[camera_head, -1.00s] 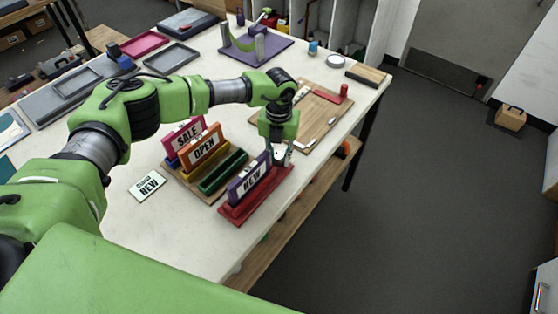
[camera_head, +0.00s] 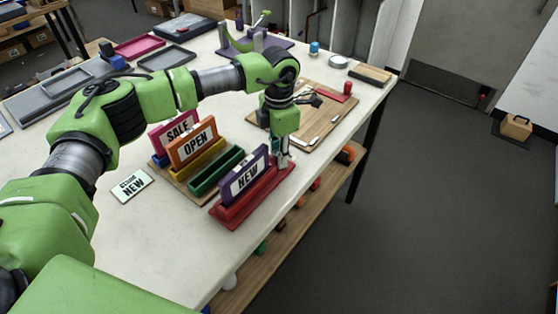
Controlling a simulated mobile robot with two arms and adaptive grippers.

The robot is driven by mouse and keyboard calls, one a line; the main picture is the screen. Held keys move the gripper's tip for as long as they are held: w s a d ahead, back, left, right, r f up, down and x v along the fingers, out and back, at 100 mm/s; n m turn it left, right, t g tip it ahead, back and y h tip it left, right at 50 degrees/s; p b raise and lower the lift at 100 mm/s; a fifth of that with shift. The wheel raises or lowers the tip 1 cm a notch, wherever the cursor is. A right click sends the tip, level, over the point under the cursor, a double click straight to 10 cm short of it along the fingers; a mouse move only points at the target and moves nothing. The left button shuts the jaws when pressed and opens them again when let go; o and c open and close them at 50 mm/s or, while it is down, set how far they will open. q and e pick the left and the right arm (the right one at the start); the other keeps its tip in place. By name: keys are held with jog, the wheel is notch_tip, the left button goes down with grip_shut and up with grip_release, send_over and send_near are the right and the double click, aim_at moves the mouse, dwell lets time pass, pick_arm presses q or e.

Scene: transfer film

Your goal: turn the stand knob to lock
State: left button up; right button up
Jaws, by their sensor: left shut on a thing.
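The red stand (camera_head: 232,213) lies along the front edge of the table with a purple-framed NEW sign (camera_head: 250,174) upright in it. My left gripper (camera_head: 281,160) points down at the far right end of this stand, beside the sign's edge. It is shut on the stand knob, which is mostly hidden by the fingers, so its turn angle cannot be told. My right gripper is not in view.
Behind the stand, a wooden rack holds an orange OPEN sign (camera_head: 194,146), a pink SALE sign (camera_head: 164,132) and an empty green slot (camera_head: 217,172). A loose NEW card (camera_head: 132,186) lies left. A wooden board (camera_head: 325,125) lies beyond my gripper.

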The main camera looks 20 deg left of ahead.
pick_arm(q)
jog(key=shift+w+m+b, duration=0.1)
jog(key=shift+m+b, duration=1.1)
jog(key=shift+m, duration=0.6)
jog(key=shift+r, duration=0.1)
jog(key=o, duration=0.8)
jog(key=shift+o, duration=0.2)
notch_tip(320, 180, up, 12)
